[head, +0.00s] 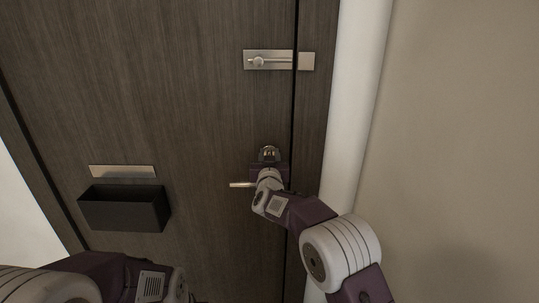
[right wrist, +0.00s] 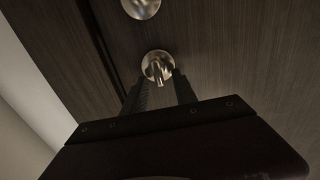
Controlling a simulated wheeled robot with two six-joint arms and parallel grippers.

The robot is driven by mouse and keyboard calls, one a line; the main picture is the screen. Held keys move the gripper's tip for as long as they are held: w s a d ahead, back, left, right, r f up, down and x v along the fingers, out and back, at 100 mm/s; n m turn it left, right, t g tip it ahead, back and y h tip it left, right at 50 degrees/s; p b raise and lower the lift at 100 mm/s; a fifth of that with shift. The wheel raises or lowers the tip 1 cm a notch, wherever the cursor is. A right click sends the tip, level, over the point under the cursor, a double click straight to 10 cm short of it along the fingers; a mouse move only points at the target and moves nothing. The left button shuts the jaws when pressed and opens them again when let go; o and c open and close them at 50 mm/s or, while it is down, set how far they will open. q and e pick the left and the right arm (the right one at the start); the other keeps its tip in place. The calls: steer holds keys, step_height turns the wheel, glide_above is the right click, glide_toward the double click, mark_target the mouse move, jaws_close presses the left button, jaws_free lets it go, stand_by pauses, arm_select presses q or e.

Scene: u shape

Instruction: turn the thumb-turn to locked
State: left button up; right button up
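The thumb-turn (head: 268,152) is a small metal piece on the dark wood door, near its right edge. In the right wrist view the thumb-turn (right wrist: 158,68) is a round plate with a narrow tab pointing toward my gripper. My right gripper (right wrist: 160,84) is open, with one finger on each side of the tab. I cannot tell whether the fingers touch it. In the head view the right gripper (head: 269,165) is at the thumb-turn and its fingers are mostly hidden. My left arm shows at the lower left, but its gripper is out of view.
A lever handle (head: 241,185) sticks out left just below the thumb-turn, partly behind my right wrist. A slide bolt (head: 268,60) is higher up. A mail slot (head: 122,171) and black box (head: 124,208) are at left. A white post (head: 355,100) and wall stand right.

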jaws_close()
steer(key=shift+m, duration=0.3)
steer(key=m+b, duration=0.2)
steer(key=m, duration=0.1)
steer(key=shift+d+f+m+b, duration=0.15)
steer(key=shift+d+m+b, duration=0.15)
steer(key=m+b, duration=0.1)
steer(key=m, duration=0.2)
steer(key=m+b, duration=0.1)
steer(key=shift+d+f+m+b, duration=0.15)
steer(key=shift+d+m+b, duration=0.1)
steer(key=shift+m+b, duration=0.1)
steer(key=shift+d+f+m+b, duration=0.15)
steer(key=shift+m+b, duration=0.7)
steer(key=shift+m, duration=0.65)
steer(key=shift+f+m+b, duration=0.15)
steer(key=shift+m+b, duration=0.7)
steer(key=shift+m, duration=0.6)
steer(key=shift+d+f+m+b, duration=0.15)
steer(key=shift+m+b, duration=0.7)
steer(key=shift+m, duration=0.65)
steer(key=shift+a, duration=0.1)
